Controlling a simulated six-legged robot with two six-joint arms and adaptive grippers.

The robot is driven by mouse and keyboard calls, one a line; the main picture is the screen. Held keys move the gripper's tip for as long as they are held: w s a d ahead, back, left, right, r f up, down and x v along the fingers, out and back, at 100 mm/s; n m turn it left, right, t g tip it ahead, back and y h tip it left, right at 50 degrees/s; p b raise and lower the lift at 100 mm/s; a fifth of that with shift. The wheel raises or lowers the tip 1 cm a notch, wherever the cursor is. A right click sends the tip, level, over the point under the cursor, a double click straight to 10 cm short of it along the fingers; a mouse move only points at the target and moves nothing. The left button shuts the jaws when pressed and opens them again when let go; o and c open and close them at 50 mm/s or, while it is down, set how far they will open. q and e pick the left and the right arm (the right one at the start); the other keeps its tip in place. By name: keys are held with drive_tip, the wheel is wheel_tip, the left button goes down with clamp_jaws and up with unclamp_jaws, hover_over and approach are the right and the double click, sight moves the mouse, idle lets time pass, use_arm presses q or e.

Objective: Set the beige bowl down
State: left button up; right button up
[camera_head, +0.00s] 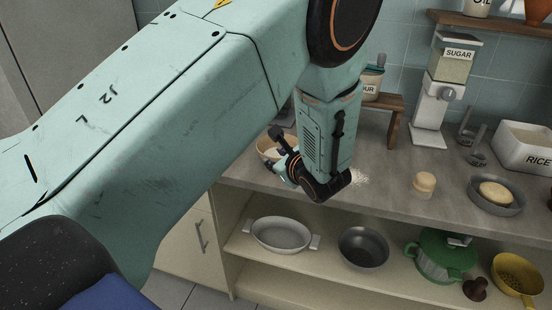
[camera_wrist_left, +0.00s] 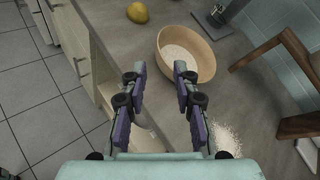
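The beige bowl (camera_wrist_left: 202,56) is upright by the counter in the left wrist view, with white grains or powder inside. In the head view the bowl (camera_head: 265,151) is partly hidden behind my left gripper (camera_head: 277,151). In the left wrist view my left gripper (camera_wrist_left: 160,72) has its fingers spread with a gap between the tips. The right fingertip overlaps the bowl's near rim; I cannot tell whether it touches. The left fingertip is apart from the bowl, over the counter. My right gripper is not in view.
White grains (camera_head: 358,178) lie spilled on the counter (camera_head: 390,192). A wooden stand (camera_head: 395,118) is at the back. A lemon (camera_wrist_left: 137,12) lies beyond the bowl. A lidded jar (camera_head: 425,184) and a grey bowl (camera_head: 496,195) stand to the right. Cookware fills the shelf below.

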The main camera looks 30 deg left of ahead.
use_arm(q)
drive_tip(key=s+d+f+n+g+h, duration=0.3)
drive_tip(key=s+f+n+g+h, duration=0.35)
drive_tip(key=s+f, duration=1.15)
drive_tip(key=s+d+f+n+h, duration=0.2)
drive_tip(key=s+d+n, duration=0.1)
drive_tip(key=s+n, duration=0.4)
drive_tip(key=s+d+f+n+h, duration=0.2)
drive_tip(key=s+n, duration=0.4)
drive_tip(key=s, duration=0.6)
drive_tip(key=shift+s+d+f+n+g, duration=0.15)
drive_tip(key=shift+d+f+n+g, duration=0.25)
drive_tip(key=shift+d+f, duration=0.35)
